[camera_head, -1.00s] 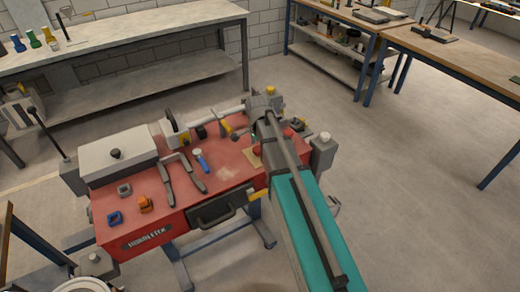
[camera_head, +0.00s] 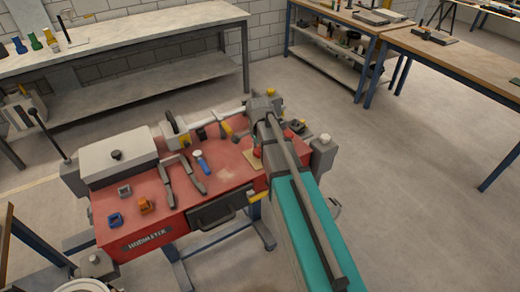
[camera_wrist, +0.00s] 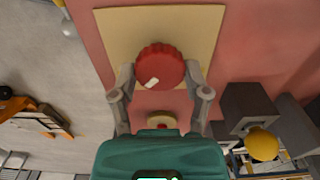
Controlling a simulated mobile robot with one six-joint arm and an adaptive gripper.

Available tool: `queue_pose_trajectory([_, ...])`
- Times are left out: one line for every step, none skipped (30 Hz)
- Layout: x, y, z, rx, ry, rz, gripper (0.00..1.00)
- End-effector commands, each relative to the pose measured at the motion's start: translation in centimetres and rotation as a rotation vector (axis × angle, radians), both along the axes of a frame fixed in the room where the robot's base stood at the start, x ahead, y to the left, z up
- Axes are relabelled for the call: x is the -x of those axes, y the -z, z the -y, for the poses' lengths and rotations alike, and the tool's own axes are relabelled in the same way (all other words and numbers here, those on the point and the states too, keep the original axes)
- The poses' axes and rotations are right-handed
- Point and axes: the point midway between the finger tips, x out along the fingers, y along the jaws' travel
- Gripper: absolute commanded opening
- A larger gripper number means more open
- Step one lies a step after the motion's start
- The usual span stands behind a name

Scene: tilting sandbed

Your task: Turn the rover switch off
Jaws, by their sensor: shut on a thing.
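A red ribbed knob (camera_wrist: 160,66) with a short white mark sits on a beige plate (camera_wrist: 205,25) in the wrist view. The white mark lies at the lower left of the knob's face. My gripper (camera_wrist: 160,76) has one finger on each side of the knob and is shut on it. A smaller round cream piece with a red centre (camera_wrist: 160,120) lies below the knob, partly hidden by my gripper's body. In the head view my arm hides the knob; part of the beige plate (camera_head: 252,160) shows beside it on the red bench (camera_head: 225,178).
In the wrist view, a dark block (camera_wrist: 245,105) and a yellow knob (camera_wrist: 262,144) stand close to the right of my gripper. The floor to the right is clear.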

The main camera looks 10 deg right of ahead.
Motion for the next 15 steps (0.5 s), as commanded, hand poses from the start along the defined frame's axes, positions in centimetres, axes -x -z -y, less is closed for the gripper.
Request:
queue_pose_trajectory([-0.21,0.01,-0.09,0.0,-0.012,0.004,0.13])
queue_pose_trajectory([-0.23,0.01,-0.1,-0.001,-0.022,0.005,0.13])
queue_pose_trajectory([-0.22,0.01,-0.12,-0.001,-0.037,0.005,0.13])
queue_pose_trajectory([-0.23,0.01,-0.13,-0.001,-0.048,0.005,0.13])
queue_pose_trajectory([-0.24,0.01,-0.15,-0.001,-0.063,0.005,0.13])
queue_pose_trajectory([-0.24,0.01,-0.16,-0.001,-0.083,0.005,0.13])
queue_pose_trajectory([-0.25,0.01,-0.17,-0.001,-0.101,0.006,0.13])
queue_pose_trajectory([-0.25,0.01,-0.18,-0.002,-0.118,0.006,0.13])
queue_pose_trajectory([-0.26,0.01,-0.2,-0.002,-0.145,0.006,0.13])
queue_pose_trajectory([-0.26,0.01,-0.21,-0.002,-0.167,0.005,0.13])
queue_pose_trajectory([-0.27,0.01,-0.22,-0.002,-0.189,0.005,0.13])
queue_pose_trajectory([-0.27,0.01,-0.23,-0.002,-0.22,0.005,0.13])
queue_pose_trajectory([-0.27,0.01,-0.24,-0.003,-0.245,0.006,0.13])
queue_pose_trajectory([-0.27,0.01,-0.24,-0.003,-0.271,0.006,0.13])
queue_pose_trajectory([-0.28,0.01,-0.26,-0.003,-0.306,0.006,0.13])
